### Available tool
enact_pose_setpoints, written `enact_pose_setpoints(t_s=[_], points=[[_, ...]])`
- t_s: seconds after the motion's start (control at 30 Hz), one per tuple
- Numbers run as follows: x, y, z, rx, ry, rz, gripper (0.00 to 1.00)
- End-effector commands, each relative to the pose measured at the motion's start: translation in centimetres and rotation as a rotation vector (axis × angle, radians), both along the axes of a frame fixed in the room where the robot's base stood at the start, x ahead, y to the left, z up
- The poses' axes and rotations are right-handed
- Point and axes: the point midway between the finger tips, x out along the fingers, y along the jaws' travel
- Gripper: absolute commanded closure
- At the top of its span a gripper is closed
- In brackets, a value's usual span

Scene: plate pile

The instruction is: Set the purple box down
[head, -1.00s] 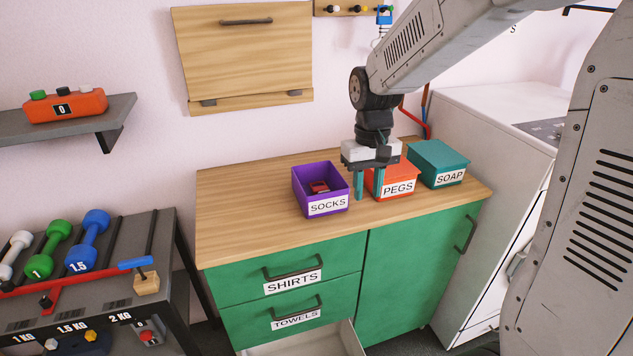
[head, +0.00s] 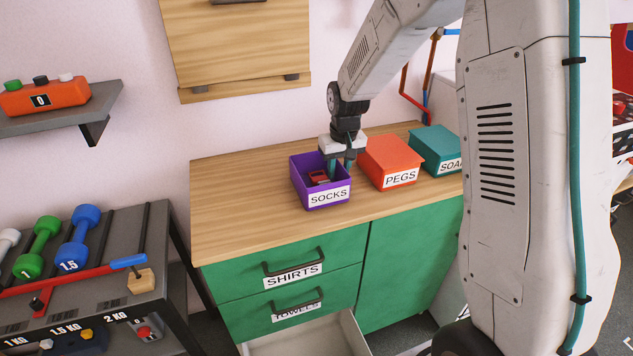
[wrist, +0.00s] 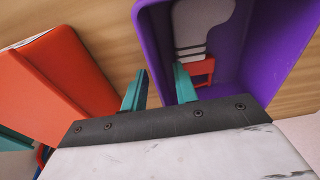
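The purple box (head: 297,176), labelled SOCKS, is upright at the countertop, with a small red item inside; I cannot tell whether it touches the wood. My gripper (head: 340,166) is at the box's right side, pointing down. In the wrist view the gripper's teal fingers (wrist: 160,90) straddle one wall of the purple box (wrist: 157,40), one finger outside and one inside. I cannot tell whether both fingers press on the wall. The wrist view also shows the red item (wrist: 202,72) inside.
An orange PEGS box (head: 391,158) stands close to the right of the gripper, with a teal SOAP box (head: 437,143) beyond it. The wooden countertop (head: 240,200) is clear to the left. A drawer (head: 310,340) below is open.

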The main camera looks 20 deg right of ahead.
Motion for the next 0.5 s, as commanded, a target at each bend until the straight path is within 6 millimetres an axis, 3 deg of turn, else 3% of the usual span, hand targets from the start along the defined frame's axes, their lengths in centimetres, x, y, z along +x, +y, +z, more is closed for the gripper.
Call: enact_pose_setpoints(t_s=[0.23, 0.33, 0.37, 0.5], points=[[0.05, 0.14, -0.25, 0.0, -0.001, 0.002, 0.71], [0.05, 0.2, -0.24, 0.0, -0.001, 0.003, 0.96], [0.05, 0.21, -0.24, 0.0, -0.001, 0.003, 1.0], [0.07, 0.26, -0.2, 0.0, -0.001, 0.003, 1.0]])
